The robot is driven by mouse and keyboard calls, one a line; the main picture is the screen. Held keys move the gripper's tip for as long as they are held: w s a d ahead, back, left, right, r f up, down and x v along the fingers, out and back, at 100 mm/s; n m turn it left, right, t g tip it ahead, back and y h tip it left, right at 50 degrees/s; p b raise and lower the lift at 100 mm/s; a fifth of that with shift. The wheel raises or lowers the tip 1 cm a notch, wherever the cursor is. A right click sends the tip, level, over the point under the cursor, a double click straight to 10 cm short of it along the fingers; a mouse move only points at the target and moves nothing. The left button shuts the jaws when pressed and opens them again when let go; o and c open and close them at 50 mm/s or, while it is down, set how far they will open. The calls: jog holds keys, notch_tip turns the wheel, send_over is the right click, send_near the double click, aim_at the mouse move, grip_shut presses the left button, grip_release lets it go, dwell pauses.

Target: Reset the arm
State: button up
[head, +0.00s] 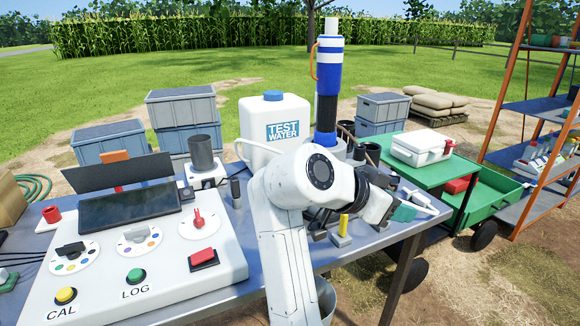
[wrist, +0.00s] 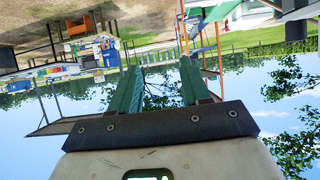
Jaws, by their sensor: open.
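My white arm rises in front of the table in the head view and bends right at its top. My gripper (head: 408,208) points right, above the table's right end. In the wrist view my gripper (wrist: 158,78) shows two green fingers standing apart, with nothing between them. Beyond the fingers the wrist view shows the scene upside down, mostly sky, trees and a distant shelf. My arm hides part of the table's middle.
A control panel (head: 140,245) with knobs and buttons fills the table's left side. A white "TEST WATER" tank (head: 255,138) and a blue-and-white cylinder (head: 329,75) stand behind my arm. A green cart (head: 488,198) stands at right, beside an orange-framed shelf (head: 530,105). Open grass lies behind.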

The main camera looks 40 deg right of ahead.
notch_tip(320, 180, down, 18)
jog(key=s+a+n+t+y+p, duration=0.25)
jog(key=n+t+y, duration=0.2)
jog(key=n, duration=0.75)
jog(key=s+a+f+n+y+p, duration=0.2)
jog(key=s+a+f+n+y, duration=0.5)
jog(key=s+a+f, duration=0.5)
jog(key=shift+a+f+n+p, duration=0.4)
jog(key=shift+a+f+n, duration=0.25)
jog(key=shift+a+n, duration=0.25)
